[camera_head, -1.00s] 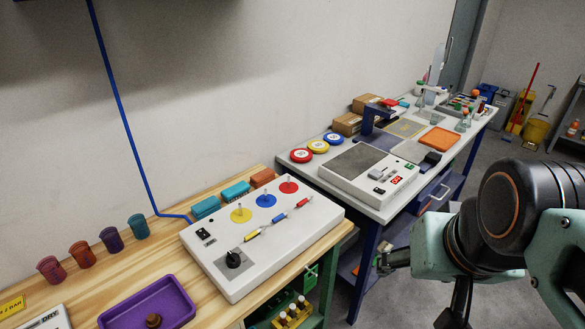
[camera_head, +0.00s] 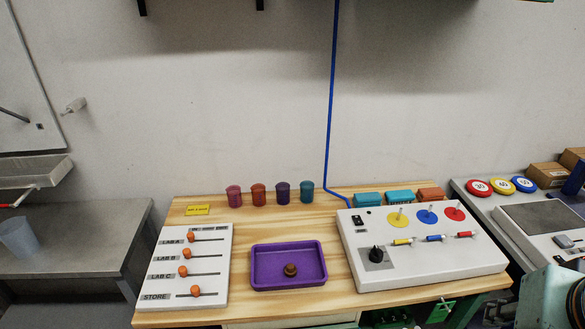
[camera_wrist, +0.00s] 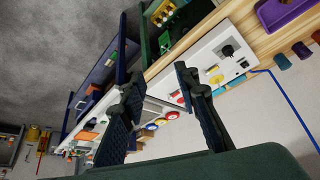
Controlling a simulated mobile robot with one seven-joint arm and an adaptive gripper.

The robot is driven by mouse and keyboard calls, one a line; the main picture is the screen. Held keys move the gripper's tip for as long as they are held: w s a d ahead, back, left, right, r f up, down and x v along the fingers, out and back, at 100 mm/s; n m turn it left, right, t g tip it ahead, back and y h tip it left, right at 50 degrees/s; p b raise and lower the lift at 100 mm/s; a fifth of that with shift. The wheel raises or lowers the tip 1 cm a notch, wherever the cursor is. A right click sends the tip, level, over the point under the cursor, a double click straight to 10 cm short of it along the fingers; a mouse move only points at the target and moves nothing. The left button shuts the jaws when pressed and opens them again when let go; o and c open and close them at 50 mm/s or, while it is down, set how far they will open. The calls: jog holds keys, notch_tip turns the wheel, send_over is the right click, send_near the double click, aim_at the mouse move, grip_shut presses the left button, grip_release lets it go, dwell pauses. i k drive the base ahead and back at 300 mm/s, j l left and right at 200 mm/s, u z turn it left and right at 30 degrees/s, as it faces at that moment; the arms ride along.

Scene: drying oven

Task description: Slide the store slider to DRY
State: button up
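The white slider panel (camera_head: 214,262) lies at the left end of the wooden bench in the head view. It has rows labelled LAB A, LAB B, LAB C and STORE, each with an orange knob on a dark slot. The STORE knob (camera_head: 196,291) is in the nearest row, left of the middle of its slot. The small header text at the panel's top is too blurred to read. My gripper (camera_wrist: 155,72) is open and empty in the wrist view, far from the panel. My arm shows at the lower right of the head view.
A purple tray (camera_head: 258,282) holding a brown knob-like object sits right of the panel. A white control box (camera_head: 425,273) stands further right. Several cups (camera_head: 283,192) and a yellow sign (camera_head: 197,210) line the back.

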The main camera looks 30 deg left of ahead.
aim_at(195, 290)
jog(key=k+u, duration=0.1)
jog(key=u, duration=2.05)
jog(key=i, duration=0.1)
jog(key=k, duration=0.1)
jog(key=i, duration=0.15)
